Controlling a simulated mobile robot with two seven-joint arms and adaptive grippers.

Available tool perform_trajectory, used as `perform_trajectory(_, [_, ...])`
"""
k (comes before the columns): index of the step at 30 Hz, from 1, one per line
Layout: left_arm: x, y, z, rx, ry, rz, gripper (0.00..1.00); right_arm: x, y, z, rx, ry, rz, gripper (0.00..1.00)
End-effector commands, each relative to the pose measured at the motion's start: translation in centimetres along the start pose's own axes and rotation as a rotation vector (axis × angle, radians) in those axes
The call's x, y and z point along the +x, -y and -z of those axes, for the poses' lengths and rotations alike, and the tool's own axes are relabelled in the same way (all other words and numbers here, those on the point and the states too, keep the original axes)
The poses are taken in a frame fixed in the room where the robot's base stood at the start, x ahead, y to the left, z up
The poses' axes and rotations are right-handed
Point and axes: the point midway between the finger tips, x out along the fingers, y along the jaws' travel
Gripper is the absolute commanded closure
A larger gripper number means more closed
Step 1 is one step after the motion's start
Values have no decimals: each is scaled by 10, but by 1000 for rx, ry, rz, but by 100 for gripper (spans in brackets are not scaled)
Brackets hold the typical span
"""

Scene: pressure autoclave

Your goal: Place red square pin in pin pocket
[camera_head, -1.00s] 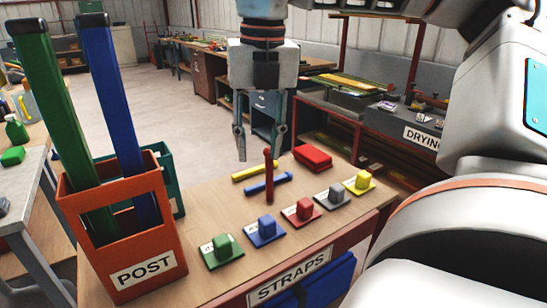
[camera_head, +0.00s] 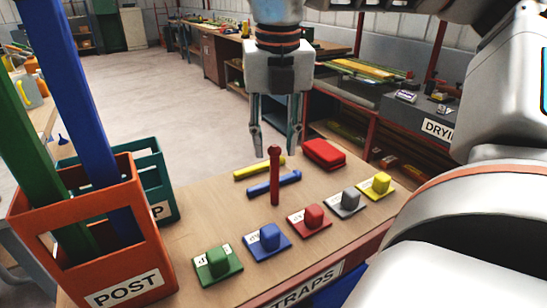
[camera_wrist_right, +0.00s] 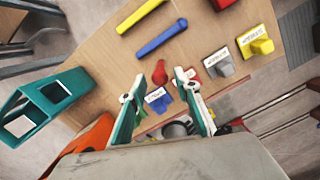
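A red pin (camera_head: 275,182) stands upright on the wooden bench, in front of a lying blue pin (camera_head: 274,183) and a yellow pin (camera_head: 259,169). In the right wrist view the red pin (camera_wrist_right: 160,73) shows nearly end-on, near the gap between the open fingers (camera_wrist_right: 158,80). I see no clear contact. No thing is clearly recognisable as the pin pocket. My left gripper is not in view.
A row of labelled blocks, green (camera_head: 217,263), blue (camera_head: 267,241), red (camera_head: 310,219), grey (camera_head: 347,203) and yellow (camera_head: 377,187), lines the bench front. A red box (camera_head: 324,153) lies behind. An orange POST crate (camera_head: 125,262) with tall posts and a teal crate (camera_head: 158,180) stand left.

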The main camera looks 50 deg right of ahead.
Motion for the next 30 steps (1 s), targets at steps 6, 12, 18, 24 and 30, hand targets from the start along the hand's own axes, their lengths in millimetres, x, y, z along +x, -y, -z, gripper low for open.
perform_trajectory(6, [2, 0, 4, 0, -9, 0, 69, 30, 0, 1, -1, -5, 2, 68])
perform_trajectory(12, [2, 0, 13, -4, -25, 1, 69, 32, 0, 1, 0, 0, 0, 68])
perform_trajectory(18, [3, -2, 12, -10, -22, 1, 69, 32, 0, 1, 0, -1, 1, 94])
perform_trajectory(24, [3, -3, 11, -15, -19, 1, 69, 32, 0, 1, 0, -1, 0, 100])
perform_trajectory(30, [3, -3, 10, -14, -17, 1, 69, 31, 0, 0, 0, 0, 0, 100])
